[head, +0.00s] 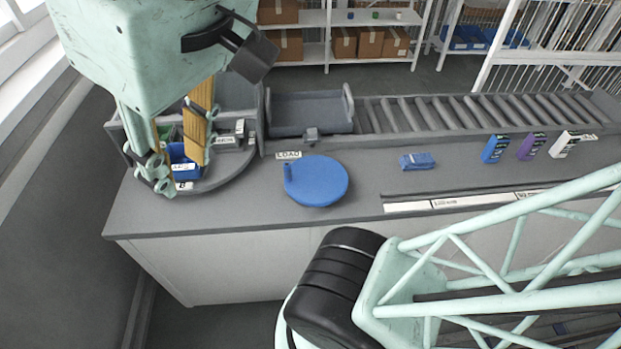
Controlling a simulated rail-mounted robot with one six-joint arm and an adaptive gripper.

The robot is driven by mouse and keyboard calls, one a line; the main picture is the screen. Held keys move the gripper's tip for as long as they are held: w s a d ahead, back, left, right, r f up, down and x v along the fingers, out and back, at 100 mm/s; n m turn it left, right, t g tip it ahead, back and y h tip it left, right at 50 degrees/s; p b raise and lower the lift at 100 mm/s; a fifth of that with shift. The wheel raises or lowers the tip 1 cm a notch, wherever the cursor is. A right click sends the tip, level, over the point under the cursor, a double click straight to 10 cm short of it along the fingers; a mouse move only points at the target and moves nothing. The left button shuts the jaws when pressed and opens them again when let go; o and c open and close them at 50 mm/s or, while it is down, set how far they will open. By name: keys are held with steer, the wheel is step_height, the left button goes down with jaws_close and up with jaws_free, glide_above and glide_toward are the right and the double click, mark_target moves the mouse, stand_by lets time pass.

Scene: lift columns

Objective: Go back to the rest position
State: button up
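My gripper (178,172) hangs down at the upper left, under a large mint-green housing of my arm. Its two fingers, with yellow-orange inner faces, stand apart, and I see no object held between them. The fingertips overlap a blue bin (184,170) with a white label in the picture; whether they touch it I cannot tell. The bin sits in the rounded grey compartment (235,168) at the counter's left end. The gripper hides part of this compartment and a green item (166,133) in it.
A blue disc (322,182) lies on the grey counter (250,215) by a LOAD label. A grey tray (305,112) stands at the left end of a roller conveyor (450,112). A blue packet (417,161) and upright blue, purple and white boxes (531,146) stand right.

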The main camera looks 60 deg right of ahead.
steer(key=shift+s+f+b, duration=0.2)
steer(key=shift+f+b, duration=1.45)
steer(key=shift+f, duration=0.6)
